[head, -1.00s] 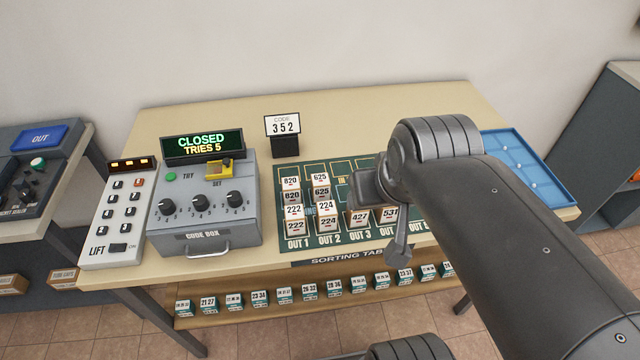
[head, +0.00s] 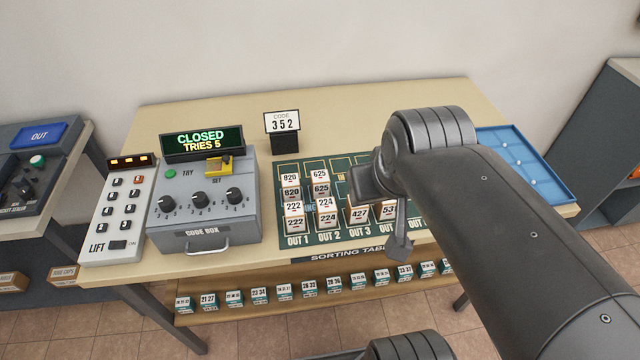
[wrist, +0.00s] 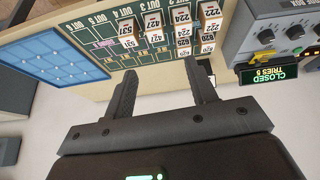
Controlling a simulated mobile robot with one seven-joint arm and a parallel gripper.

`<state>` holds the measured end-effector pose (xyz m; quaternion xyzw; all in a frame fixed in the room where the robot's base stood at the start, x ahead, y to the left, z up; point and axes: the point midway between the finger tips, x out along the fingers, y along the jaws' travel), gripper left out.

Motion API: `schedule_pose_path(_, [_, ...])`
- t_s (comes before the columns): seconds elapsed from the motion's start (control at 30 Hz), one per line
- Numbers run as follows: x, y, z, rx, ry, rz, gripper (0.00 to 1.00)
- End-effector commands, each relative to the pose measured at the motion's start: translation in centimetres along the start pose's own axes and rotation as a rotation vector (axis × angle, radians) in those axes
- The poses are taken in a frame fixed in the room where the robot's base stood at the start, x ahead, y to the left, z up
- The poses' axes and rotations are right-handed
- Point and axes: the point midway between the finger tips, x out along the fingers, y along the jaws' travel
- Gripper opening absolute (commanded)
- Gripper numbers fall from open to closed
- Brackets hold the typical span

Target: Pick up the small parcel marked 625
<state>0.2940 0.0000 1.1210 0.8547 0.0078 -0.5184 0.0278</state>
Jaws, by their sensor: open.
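The small parcel marked 625 (head: 320,189) is a little white and brown box. It stands in the OUT 2 column of the green sorting mat (head: 347,236), behind the parcel marked 224 (head: 326,220) and right of the parcel marked 820 (head: 291,193). It also shows upside down in the wrist view (wrist: 183,48). My gripper (wrist: 161,70) is open and empty, its two fingers reaching toward the mat. The 625 parcel appears beyond the fingertips, near the right finger, with no contact visible. In the head view my arm hides most of the gripper.
Parcels 222 (head: 295,222), 427 (head: 358,216) and 531 (head: 388,212) stand in the front row. The grey code box (head: 203,215) is left of the mat. A code sign (head: 283,125) stands behind it. A blue tray (head: 565,193) lies at the right.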

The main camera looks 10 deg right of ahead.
Motion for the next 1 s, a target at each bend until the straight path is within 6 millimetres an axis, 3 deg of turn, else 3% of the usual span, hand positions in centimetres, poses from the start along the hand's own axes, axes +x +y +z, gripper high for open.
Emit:
schedule_pose_path(0.17, [1.8, -0.2, -2.0, -0.313, -0.096, 0.066, 0.52])
schedule_pose_path(0.47, [7.2, -1.2, -6.2, -1.081, -0.333, 0.034, 0.52])
schedule_pose_path(0.77, [13.6, -2.6, -9.5, -1.822, -0.449, -0.225, 0.52])
schedule_pose_path(1.0, [18.4, -3.9, -11.9, -2.380, -0.348, -0.504, 0.52])
